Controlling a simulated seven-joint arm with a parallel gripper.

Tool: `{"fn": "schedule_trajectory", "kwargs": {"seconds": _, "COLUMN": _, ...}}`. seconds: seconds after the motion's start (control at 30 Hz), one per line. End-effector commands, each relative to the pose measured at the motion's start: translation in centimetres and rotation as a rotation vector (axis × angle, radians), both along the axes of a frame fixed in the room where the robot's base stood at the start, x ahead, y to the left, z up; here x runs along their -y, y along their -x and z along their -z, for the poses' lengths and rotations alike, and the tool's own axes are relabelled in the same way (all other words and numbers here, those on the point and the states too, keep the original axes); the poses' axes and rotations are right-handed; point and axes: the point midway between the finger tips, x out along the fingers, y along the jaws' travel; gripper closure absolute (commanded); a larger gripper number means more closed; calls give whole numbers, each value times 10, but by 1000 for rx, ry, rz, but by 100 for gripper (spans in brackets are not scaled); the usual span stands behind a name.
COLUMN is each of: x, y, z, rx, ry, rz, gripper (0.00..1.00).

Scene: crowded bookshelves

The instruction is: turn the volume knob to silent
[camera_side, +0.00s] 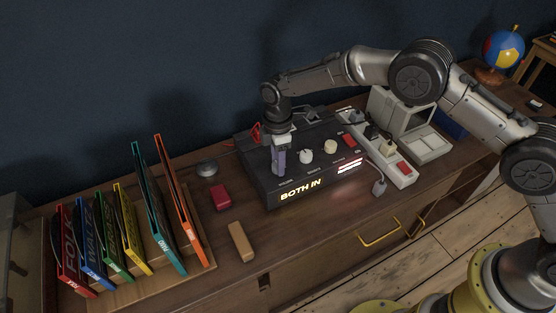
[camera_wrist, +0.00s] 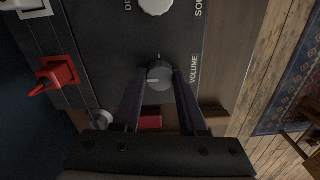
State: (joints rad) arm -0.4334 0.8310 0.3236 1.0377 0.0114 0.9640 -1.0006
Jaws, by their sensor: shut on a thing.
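The volume knob (camera_wrist: 159,80) is round and grey, beside the label VOLUME in the wrist view. Its pale mark points left in that picture. My gripper (camera_wrist: 160,72) is shut on the knob, with one dark finger on each side. In the side view my gripper (camera_side: 279,170) points down at the near left of the dark console (camera_side: 263,186) and hides the knob. The console's front display (camera_side: 301,189) is lit and reads BOTH IN.
A white knob (camera_side: 305,157) and a cream knob (camera_side: 330,146) stand right of my gripper. A red plug (camera_wrist: 56,74) sits at the console's edge. A power strip (camera_side: 402,171) is to the right. Upright coloured folders (camera_side: 127,243), a red block (camera_side: 220,196) and a tan block (camera_side: 241,241) are to the left.

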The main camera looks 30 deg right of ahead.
Motion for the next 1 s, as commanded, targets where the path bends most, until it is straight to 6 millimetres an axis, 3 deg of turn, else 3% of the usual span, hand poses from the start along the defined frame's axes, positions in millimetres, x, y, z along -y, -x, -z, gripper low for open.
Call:
{"fn": "schedule_trajectory", "kwargs": {"seconds": 0.23, "x": -1, "y": -1, "z": -3, "rx": 4, "ry": -2, "rz": -2, "gripper": 100}}
{"fn": "schedule_trajectory", "kwargs": {"seconds": 0.27, "x": -1, "y": -1, "z": -3, "rx": 4, "ry": -2, "rz": -2, "gripper": 55}}
{"fn": "schedule_trajectory", "kwargs": {"seconds": 0.4, "x": -1, "y": -1, "z": -2, "rx": 3, "ry": -2, "rz": -2, "gripper": 30}}
{"fn": "schedule_trajectory", "kwargs": {"seconds": 0.77, "x": 0, "y": -1, "z": -4, "rx": 2, "ry": -1, "rz": 0, "gripper": 28}}
{"fn": "schedule_trajectory", "kwargs": {"seconds": 1.0, "x": -1, "y": -2, "z": -38, "rx": 5, "ry": -2, "rz": 0, "gripper": 28}}
